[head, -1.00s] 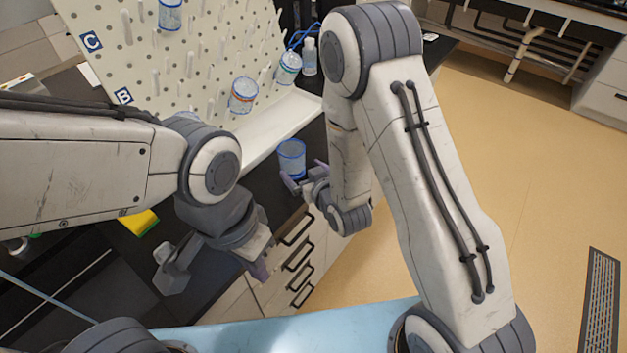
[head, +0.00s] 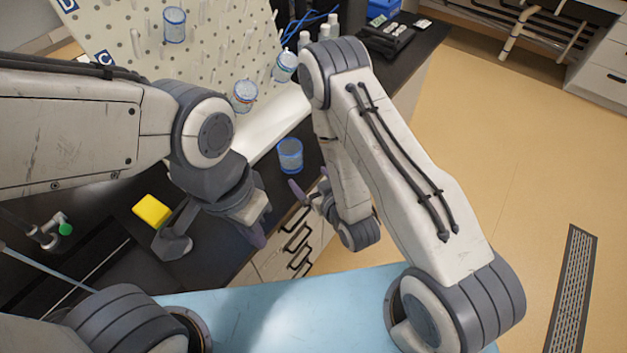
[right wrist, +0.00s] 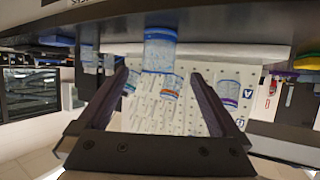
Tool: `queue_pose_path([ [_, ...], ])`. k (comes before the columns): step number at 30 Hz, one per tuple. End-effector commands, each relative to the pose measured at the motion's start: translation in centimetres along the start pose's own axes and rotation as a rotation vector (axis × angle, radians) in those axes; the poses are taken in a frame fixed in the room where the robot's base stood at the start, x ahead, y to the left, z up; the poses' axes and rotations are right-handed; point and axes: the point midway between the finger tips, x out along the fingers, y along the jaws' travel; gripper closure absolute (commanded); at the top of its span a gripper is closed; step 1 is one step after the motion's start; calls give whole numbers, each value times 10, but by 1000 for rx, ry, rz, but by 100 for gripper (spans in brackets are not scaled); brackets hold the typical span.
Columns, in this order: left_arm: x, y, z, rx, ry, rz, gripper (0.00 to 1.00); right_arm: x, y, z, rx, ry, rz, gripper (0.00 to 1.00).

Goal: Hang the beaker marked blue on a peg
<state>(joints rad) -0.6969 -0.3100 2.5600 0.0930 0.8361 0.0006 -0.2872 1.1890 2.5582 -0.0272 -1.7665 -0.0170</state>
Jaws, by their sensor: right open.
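A clear beaker with blue rims (head: 290,155) stands upright on the dark counter near its front edge. In the right wrist view, which looks upside down, this beaker (right wrist: 159,52) appears between and beyond the fingers. My right gripper (head: 309,183) is open and empty, just in front of the beaker and apart from it; its two fingers also show in the right wrist view (right wrist: 158,74). My left gripper (head: 250,222) hangs to the left, over the counter's front edge; its jaw opening is not clear. The white pegboard (head: 140,62) leans behind, with several pegs.
A white ledge (head: 265,125) runs below the board. A yellow sponge-like block (head: 152,210) and a tap (head: 50,232) lie left. White bottles stand behind my right arm.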

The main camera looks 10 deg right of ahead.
Motion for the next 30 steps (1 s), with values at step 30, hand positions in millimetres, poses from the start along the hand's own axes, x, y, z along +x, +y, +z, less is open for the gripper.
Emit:
queue_pose_path([
  [30, 0, 0, 0, 0, 0, 0, 100, -232, -98, -103, -206, -1008, -237, 0],
])
